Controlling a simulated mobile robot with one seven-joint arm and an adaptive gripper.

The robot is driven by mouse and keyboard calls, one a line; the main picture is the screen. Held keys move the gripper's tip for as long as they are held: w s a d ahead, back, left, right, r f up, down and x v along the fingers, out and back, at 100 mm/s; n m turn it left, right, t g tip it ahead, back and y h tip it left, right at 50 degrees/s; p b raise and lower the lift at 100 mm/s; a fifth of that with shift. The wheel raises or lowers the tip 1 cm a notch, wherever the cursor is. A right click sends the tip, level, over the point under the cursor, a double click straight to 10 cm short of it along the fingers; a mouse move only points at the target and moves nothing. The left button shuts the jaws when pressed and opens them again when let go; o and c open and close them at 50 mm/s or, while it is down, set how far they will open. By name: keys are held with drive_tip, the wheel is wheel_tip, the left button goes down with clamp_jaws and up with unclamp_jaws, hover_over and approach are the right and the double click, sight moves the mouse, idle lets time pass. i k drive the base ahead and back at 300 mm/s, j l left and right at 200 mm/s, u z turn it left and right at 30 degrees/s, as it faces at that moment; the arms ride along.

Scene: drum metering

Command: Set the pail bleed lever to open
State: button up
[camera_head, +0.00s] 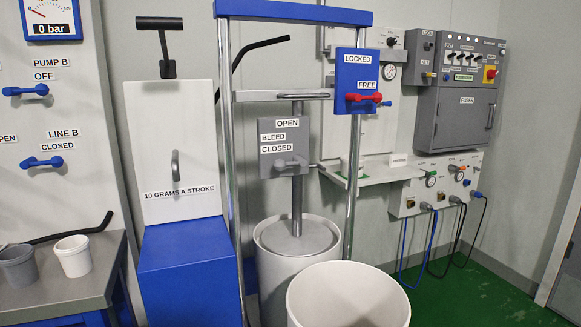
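The grey bleed panel (265,161) is on the metal post above a lidded pail (285,285), near the middle of the view. It carries the labels OPEN at its top, BLEED at mid-height and CLOSED below that. The small grey bleed lever (291,162) lies roughly level on the lower part of the panel, just under the CLOSED label and well below OPEN. My gripper is not in view.
A blue-topped metal frame (293,11) stands around the post, its uprights flanking the panel. A blue LOCKED/FREE plate (357,65) with a red lever (362,98) is to the right. An open white bin (347,298) stands in front. Green floor (475,300) is clear at right.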

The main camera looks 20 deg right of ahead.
sight(280, 165)
drive_tip(key=i+l, duration=0.1)
drive_tip(key=l, duration=0.6)
drive_tip(key=i+l, duration=0.1)
drive_tip(key=l, duration=0.55)
